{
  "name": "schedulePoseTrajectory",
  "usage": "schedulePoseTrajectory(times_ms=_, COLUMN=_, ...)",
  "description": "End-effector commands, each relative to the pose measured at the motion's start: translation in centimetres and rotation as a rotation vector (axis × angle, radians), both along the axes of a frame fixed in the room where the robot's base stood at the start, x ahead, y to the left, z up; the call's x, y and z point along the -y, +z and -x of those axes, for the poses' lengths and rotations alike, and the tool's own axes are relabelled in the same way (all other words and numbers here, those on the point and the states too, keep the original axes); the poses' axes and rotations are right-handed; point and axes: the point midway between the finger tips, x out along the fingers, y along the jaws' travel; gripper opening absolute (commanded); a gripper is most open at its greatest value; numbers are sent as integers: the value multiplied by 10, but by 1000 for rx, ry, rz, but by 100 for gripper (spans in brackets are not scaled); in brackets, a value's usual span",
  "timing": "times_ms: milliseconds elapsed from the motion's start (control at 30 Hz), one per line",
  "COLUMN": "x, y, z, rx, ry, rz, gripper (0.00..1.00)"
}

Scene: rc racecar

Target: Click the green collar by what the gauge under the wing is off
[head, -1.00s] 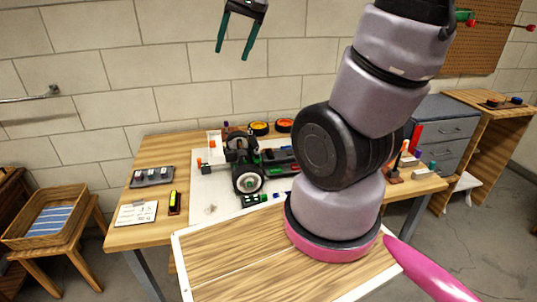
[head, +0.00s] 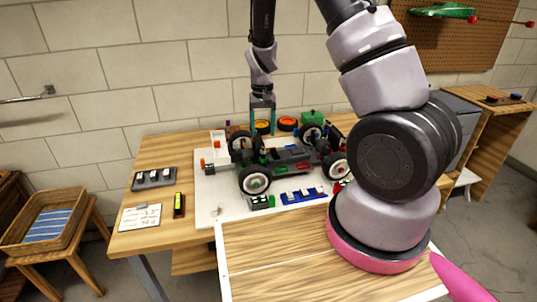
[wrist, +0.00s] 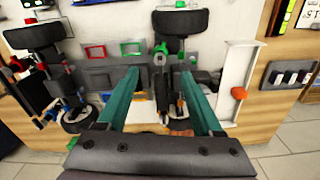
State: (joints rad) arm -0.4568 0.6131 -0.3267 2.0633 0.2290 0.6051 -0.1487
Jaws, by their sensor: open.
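The dark racecar (head: 290,160) stands on a white mat on the wooden workbench, with big black wheels. My gripper (head: 262,125) is open behind and above the car's left end. In the wrist view my two teal fingers (wrist: 160,78) point down at the car, with an upright shock part between or beyond them. A small green piece (wrist: 162,50) shows on that part. It may be the green collar, but it is too small to be sure. A white frame (wrist: 236,75) with an orange knob (wrist: 239,93) stands beside the car. I cannot make out any gauge reading.
A white card with handwriting (head: 140,217), a yellow-and-black tool (head: 179,205) and a grey block tray (head: 154,179) lie at the bench's left. A blue strip (head: 304,196) lies in front of the car.

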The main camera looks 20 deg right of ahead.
Motion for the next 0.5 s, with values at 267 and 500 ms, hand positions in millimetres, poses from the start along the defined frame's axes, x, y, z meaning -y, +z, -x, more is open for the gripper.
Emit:
schedulePoseTrajectory(times_ms=267, x=1, y=-46, z=1, rx=-5, ry=-1, rz=1, gripper=68)
schedulePoseTrajectory(times_ms=500, x=0, y=-86, z=0, rx=-2, ry=-1, rz=0, gripper=68)
